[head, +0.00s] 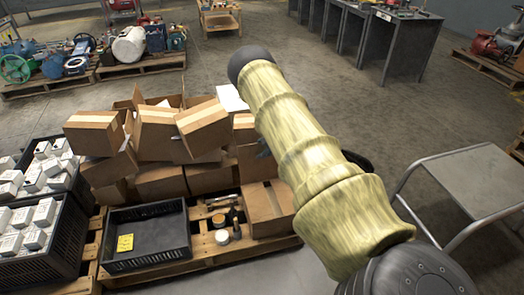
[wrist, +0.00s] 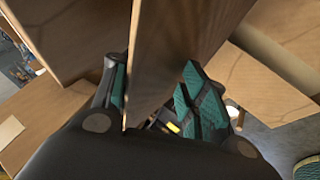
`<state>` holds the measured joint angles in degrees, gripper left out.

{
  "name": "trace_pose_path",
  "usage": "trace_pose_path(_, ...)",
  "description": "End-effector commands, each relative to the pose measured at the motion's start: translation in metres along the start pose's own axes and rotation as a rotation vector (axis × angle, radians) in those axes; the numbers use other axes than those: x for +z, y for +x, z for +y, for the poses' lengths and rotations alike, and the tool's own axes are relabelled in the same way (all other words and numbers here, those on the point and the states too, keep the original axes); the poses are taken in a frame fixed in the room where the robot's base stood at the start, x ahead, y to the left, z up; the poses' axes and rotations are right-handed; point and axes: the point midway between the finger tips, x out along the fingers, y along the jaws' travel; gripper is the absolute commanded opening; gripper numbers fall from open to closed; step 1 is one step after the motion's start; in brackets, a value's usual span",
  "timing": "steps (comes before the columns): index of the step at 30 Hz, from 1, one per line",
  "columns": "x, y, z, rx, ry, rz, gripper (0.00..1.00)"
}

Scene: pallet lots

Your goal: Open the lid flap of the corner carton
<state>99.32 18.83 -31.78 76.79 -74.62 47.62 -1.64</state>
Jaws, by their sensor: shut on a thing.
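My gripper (wrist: 152,78) has its teal-padded fingers on either side of an upright brown cardboard flap (wrist: 170,45) in the wrist view and is shut on it. The flap fills the upper middle of that view and hides part of the space behind it. In the head view my sleeved arm covers most of the gripper; only a bit of teal shows beside the cartons. A brown carton (head: 267,208) stands at the front right corner of the pallet, just below the gripper. Its join with the held flap is hidden.
Stacked, tilted cartons (head: 160,135) fill the back of the pallet (head: 215,258). A black crate (head: 148,238) sits front left, with small jars (head: 222,237) beside it. A grey metal table (head: 475,180) stands right. Open floor lies behind the cartons.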

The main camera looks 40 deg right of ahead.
Motion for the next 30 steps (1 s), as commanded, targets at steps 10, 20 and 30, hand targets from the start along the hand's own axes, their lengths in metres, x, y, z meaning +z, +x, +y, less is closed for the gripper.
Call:
trace_pose_path(10,-0.003,0.002,0.003,0.005,-0.006,0.004,0.28)
trace_pose_path(20,-0.002,0.002,0.000,0.001,-0.003,0.005,0.27)
trace_pose_path(30,0.000,-0.028,0.002,0.005,0.000,0.002,0.25)
